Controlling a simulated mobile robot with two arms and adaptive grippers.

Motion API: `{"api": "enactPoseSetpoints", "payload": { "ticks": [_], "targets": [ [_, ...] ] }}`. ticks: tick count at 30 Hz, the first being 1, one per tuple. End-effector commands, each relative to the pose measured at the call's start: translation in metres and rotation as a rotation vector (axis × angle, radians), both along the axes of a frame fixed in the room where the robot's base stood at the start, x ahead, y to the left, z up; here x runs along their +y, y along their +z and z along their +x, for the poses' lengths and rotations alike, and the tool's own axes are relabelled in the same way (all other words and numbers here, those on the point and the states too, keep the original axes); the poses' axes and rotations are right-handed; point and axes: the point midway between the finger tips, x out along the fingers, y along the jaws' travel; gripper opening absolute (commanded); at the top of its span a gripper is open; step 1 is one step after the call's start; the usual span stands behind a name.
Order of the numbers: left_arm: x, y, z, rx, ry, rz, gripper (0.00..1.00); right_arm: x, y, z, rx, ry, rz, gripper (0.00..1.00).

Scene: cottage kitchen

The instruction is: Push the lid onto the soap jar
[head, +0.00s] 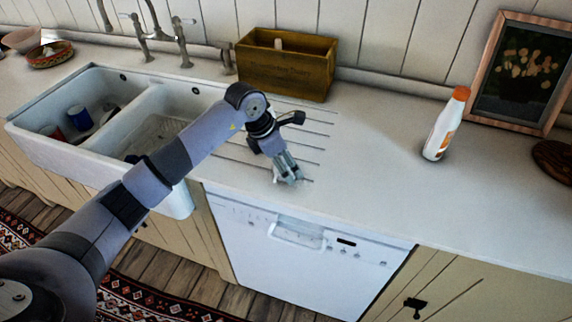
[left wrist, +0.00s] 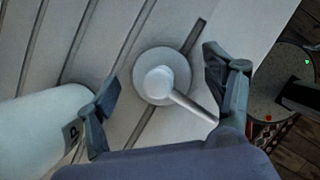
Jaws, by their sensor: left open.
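A white round lid with a pump head and spout (left wrist: 160,85) is seen from above in the left wrist view, on the grooved drainer part of the counter. My left gripper (head: 288,178) is open above the counter near its front edge. In the left wrist view the lid is between the two open fingers (left wrist: 164,101), with no clear contact. A white cylinder with a dark mark (left wrist: 38,128) at the lower left looks like the soap jar, partly cut off by the frame. I cannot make out the jar in the head view; my arm may hide it. My right gripper is not in view.
A wooden box (head: 287,66) stands behind my left gripper. The double sink (head: 160,97) is to the left. A white bottle with an orange cap (head: 445,125) and a picture frame (head: 478,120) stand at right. The counter between (head: 370,150) is clear.

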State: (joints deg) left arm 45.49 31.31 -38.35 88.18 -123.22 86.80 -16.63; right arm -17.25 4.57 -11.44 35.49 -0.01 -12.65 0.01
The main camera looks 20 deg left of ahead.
Motion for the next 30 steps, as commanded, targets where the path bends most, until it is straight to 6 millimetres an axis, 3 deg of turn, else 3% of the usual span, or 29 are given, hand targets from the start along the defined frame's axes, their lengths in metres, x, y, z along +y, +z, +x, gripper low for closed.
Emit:
{"api": "enactPoseSetpoints", "payload": {
  "ticks": [13,30],
  "targets": [
    [-0.0016,-0.0068,0.0017,-0.001,0.001,0.001,0.75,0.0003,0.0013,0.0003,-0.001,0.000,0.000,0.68],
    [-0.0016,-0.0064,0.0017,-0.001,0.001,0.001,0.37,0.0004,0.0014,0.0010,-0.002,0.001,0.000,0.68]
  ]
}}
